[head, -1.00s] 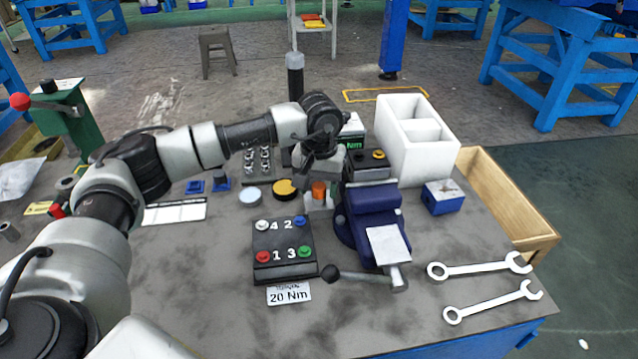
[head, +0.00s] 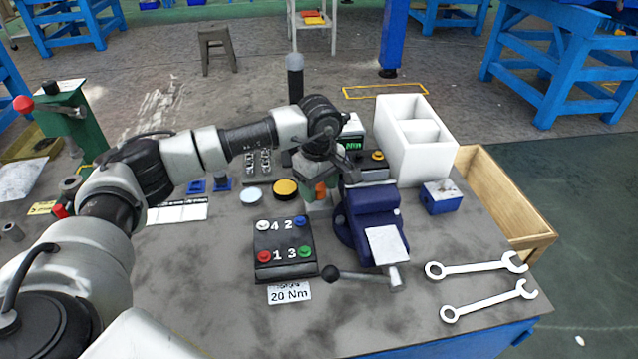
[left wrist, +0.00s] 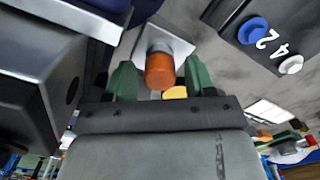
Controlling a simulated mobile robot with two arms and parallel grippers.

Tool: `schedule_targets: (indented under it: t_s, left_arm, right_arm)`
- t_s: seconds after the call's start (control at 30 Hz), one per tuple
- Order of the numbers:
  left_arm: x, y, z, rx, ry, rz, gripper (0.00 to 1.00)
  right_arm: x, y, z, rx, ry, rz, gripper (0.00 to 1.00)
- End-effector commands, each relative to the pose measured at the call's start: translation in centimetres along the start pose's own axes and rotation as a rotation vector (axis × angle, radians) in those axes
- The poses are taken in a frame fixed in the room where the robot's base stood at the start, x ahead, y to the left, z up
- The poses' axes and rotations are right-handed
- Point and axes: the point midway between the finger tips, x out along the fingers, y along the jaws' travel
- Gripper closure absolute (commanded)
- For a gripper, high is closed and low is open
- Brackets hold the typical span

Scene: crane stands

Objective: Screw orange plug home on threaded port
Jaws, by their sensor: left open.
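The orange plug (head: 320,189) is at the end of a pale fitting behind the four-button pad, beside the blue vise. In the left wrist view the orange plug (left wrist: 160,72) sits in line with the grey-white port (left wrist: 158,46), which is mounted on a pale block. The seam between plug and port, and any thread, cannot be made out. My left gripper (head: 322,186) is open, with its green fingers on either side of the plug. In the left wrist view gaps show between plug and fingers. My right gripper is not in view.
The blue vise (head: 372,212) stands close to the right of the gripper. The button pad (head: 284,268) lies in front, with a 20 Nm label (head: 289,292). A white divided bin (head: 393,140) stands behind right. Two wrenches (head: 478,268) lie at the right front.

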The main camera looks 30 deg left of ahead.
Motion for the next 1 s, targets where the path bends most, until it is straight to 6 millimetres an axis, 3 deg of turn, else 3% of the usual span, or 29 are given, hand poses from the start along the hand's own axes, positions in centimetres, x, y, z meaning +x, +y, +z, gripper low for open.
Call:
schedule_targets:
  t_s: [0.2, 0.47, 0.7, 1.0]
  left_arm:
    - [-0.1, 0.0, 0.0, -0.288, 0.0, 0.0, 0.46]
    - [-0.1, 0.0, 0.0, -0.466, -0.001, 0.0, 0.46]
    - [-0.1, 0.0, 0.0, -0.779, 0.0, -0.001, 0.46]
    - [0.0, 0.0, 0.0, -0.847, 0.0, 0.0, 0.46]
  right_arm:
    - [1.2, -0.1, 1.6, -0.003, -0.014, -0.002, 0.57]
    - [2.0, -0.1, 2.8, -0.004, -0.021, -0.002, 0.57]
    - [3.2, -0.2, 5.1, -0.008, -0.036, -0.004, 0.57]
    - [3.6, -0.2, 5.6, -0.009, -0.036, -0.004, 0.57]
